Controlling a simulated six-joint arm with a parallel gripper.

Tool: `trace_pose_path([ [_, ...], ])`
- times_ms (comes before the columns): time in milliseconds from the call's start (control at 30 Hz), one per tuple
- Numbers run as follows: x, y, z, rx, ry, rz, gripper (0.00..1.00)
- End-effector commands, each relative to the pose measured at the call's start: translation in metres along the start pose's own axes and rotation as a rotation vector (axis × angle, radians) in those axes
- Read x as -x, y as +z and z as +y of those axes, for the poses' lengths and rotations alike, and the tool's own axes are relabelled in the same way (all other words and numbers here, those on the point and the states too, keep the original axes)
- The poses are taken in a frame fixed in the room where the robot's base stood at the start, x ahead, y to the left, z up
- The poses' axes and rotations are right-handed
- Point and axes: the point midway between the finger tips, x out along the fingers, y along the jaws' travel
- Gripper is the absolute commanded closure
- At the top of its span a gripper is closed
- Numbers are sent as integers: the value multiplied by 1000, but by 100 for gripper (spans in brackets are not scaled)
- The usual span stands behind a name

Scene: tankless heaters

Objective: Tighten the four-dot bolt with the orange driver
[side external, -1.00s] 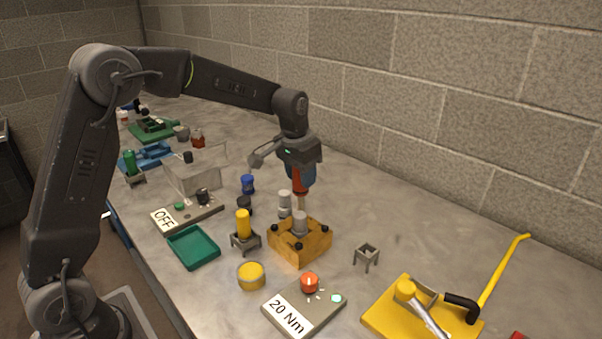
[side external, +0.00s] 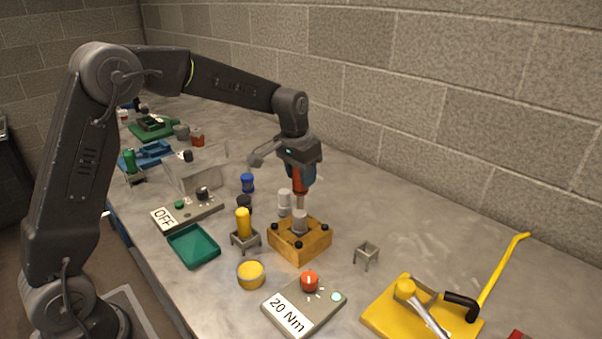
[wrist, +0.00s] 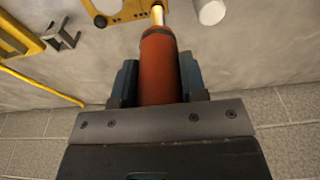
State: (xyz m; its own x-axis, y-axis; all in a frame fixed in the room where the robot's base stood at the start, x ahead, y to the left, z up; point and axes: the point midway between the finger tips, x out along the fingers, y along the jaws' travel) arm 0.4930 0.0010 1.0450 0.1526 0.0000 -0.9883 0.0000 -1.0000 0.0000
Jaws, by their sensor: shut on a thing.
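My gripper (side external: 299,172) is shut on the orange driver (side external: 300,184), which it holds upright with its shaft down. In the wrist view, the two fingers of my gripper (wrist: 158,80) clasp the orange handle of the driver (wrist: 160,55) from both sides. The shaft reaches down to the back part of the yellow-brown block (side external: 301,247); its tip is hidden behind a grey cylinder (side external: 299,223) on the block. Dark bolt heads show at the block's corners. The dot marks are too small to read, so I cannot tell which bolt has four.
A panel reading 20 Nm (side external: 288,318) with a red knob lies in front of the block. A yellow cylinder in a stand (side external: 243,226), a green tray (side external: 192,246) and a round yellow container (side external: 250,275) are left. An empty small stand (side external: 366,255) is right, with bare bench behind it.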

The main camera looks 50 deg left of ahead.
Motion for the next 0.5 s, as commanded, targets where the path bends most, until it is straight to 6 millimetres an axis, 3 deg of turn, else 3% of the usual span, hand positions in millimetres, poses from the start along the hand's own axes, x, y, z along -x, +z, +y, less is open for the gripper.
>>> trace_pose_path([
  [300,-1,1,0,0,0,-5,85],
  [500,11,-2,0,0,0,-1,85],
])
